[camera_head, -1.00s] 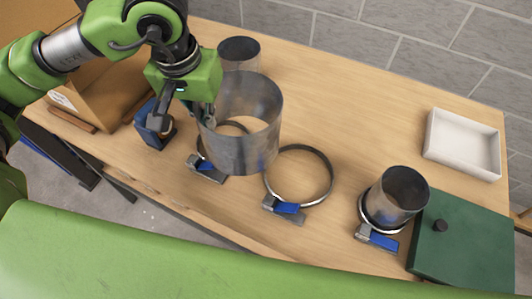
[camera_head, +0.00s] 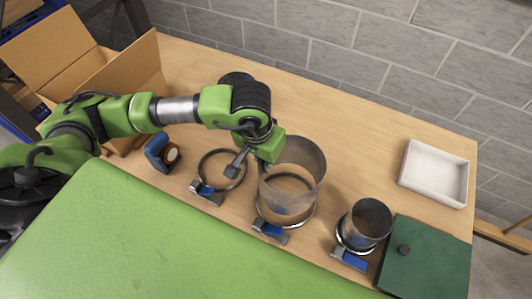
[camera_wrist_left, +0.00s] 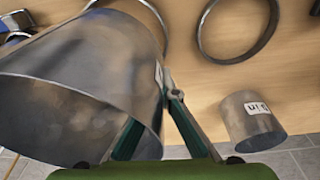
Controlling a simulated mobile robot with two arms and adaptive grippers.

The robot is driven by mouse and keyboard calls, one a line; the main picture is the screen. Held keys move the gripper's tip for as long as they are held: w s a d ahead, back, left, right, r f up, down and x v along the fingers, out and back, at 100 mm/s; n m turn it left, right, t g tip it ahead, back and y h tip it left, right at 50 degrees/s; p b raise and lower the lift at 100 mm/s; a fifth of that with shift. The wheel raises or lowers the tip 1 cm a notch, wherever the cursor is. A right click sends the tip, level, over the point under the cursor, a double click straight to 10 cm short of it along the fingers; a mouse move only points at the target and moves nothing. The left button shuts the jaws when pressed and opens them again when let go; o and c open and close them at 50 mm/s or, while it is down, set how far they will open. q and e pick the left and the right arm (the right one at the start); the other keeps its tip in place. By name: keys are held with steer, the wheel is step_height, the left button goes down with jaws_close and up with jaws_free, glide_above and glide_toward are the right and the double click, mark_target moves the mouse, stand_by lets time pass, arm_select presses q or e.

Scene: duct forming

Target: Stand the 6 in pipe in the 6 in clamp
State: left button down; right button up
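The labelled pipe (camera_wrist_left: 250,118), which looks like the 6 in one, stands at the back of the table in the left wrist view; my arm mostly hides it in the head view. The left clamp (camera_head: 221,170), likely the 6 in one, is an empty ring; it also shows in the wrist view (camera_wrist_left: 202,38). My left gripper (camera_head: 245,165) is shut on the rim of a larger pipe (camera_head: 292,170), one finger inside it. That pipe is upright at the middle clamp (camera_head: 270,232); I cannot tell whether it rests there. My right gripper is out of view.
A smaller pipe (camera_head: 366,222) stands in the right clamp (camera_head: 350,260), next to a green plate (camera_head: 430,262). A white tray (camera_head: 434,175) lies at the back right. A blue tape dispenser (camera_head: 158,153) and an open cardboard box (camera_head: 125,75) are left. The table's back middle is clear.

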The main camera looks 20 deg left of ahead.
mark_target(265, 174)
arm_select(q)
steer(key=shift+f+b, duration=0.35)
steer(key=shift+f, duration=1.1)
steer(key=shift+f+b, duration=0.7)
steer(key=shift+f, duration=0.45)
step_height(265, 174, down, 3)
steer(key=b, duration=0.4)
steer(key=shift+f, duration=0.1)
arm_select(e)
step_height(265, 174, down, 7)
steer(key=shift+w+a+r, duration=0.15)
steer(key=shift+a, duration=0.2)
arm_select(q)
steer(key=c, duration=2.2)
jaws_free()
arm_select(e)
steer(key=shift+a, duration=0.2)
arm_select(q)
steer(key=r, duration=0.4)
steer(key=s+r, duration=0.1)
steer(key=r, duration=0.7)
steer(key=shift+s+a, duration=0.25)
steer(key=shift+s, duration=0.15)
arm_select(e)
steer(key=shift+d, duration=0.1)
